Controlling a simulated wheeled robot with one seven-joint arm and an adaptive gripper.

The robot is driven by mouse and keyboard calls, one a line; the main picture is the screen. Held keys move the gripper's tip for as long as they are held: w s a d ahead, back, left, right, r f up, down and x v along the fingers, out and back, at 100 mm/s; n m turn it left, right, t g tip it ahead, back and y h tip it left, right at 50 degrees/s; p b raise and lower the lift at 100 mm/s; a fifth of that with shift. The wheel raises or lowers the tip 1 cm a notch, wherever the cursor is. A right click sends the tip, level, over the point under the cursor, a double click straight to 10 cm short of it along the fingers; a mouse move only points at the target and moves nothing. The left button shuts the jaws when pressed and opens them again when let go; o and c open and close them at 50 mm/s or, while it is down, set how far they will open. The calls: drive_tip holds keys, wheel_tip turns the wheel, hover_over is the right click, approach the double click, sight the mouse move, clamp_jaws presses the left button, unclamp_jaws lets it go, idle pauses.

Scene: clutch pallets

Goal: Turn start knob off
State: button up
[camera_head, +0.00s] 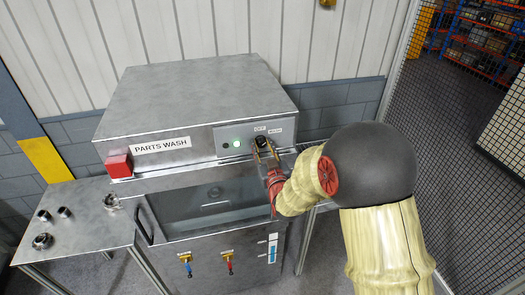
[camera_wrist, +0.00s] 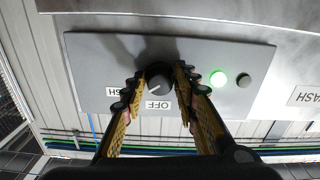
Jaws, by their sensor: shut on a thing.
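The start knob (camera_wrist: 157,76) is a dark round knob on the grey control panel (camera_wrist: 88,62) of the parts washer. My gripper (camera_wrist: 158,84) has one finger on each side of the knob and is shut on it. The wrist view is upside down and shows the labels OFF (camera_wrist: 157,105) and WASH (camera_wrist: 115,91) by the knob. The knob's pointer is hard to read between the fingers. In the head view, the knob (camera_head: 261,141) is at the panel's right, partly hidden by my gripper (camera_head: 264,152).
A green lamp (camera_head: 236,143) is lit, with a dark button (camera_head: 226,146) beside it. A red box (camera_head: 118,164) is on the washer's left corner. A side table (camera_head: 85,225) holds several metal parts. A mesh fence (camera_head: 455,130) stands at the right.

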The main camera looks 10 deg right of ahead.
drive_tip(key=n+b, duration=0.1)
drive_tip(key=b, duration=0.2)
drive_tip(key=n+b, duration=0.2)
drive_tip(key=b, duration=0.1)
drive_tip(key=n+b, duration=0.2)
drive_tip(key=b, duration=0.1)
drive_tip(key=shift+f, duration=0.3)
drive_tip(key=n+b, duration=0.4)
drive_tip(key=b, duration=0.2)
drive_tip(key=shift+d+r, duration=0.1)
drive_tip(key=shift+r, duration=0.05)
drive_tip(key=shift+s+n+b, duration=0.1)
drive_tip(key=shift+n+b, duration=0.4)
drive_tip(key=shift+b, duration=0.35)
clamp_jaws()
drive_tip(key=shift+r+n+b, duration=0.15)
drive_tip(key=shift+n+b, duration=0.15)
drive_tip(key=shift+b, duration=0.1)
drive_tip(key=shift+r, duration=0.2)
drive_tip(key=o, duration=1)
unclamp_jaws()
drive_tip(key=shift+f, duration=0.1)
drive_tip(key=shift+o, duration=0.2)
